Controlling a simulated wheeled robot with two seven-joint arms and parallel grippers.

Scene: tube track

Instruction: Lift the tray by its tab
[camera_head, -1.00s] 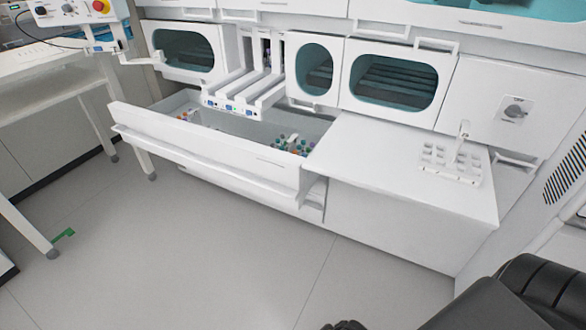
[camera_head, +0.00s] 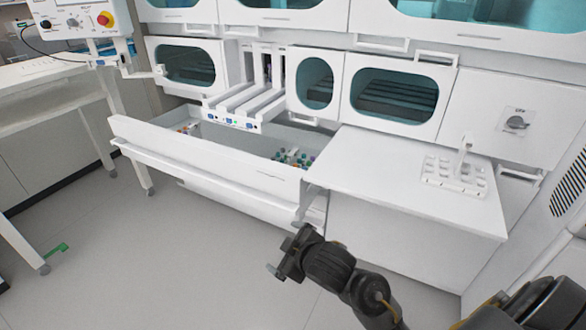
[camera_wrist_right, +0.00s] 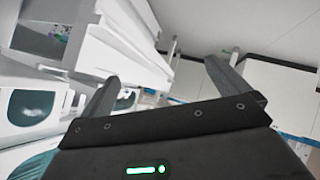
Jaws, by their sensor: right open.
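My right gripper (camera_head: 282,262) is open and empty in front of the drawer's right end, well left of the tray and nearer to me. Its two spread fingers also show in the right wrist view (camera_wrist_right: 158,82), with nothing between them. The tray cannot be made out in the wrist view. My left gripper is not in view.
An open white drawer (camera_head: 215,160) juts out at the left with tubes (camera_head: 292,157) inside. The white counter (camera_head: 375,170) is clear left of the tray. A white side table (camera_head: 55,90) stands at far left. The floor in front is open.

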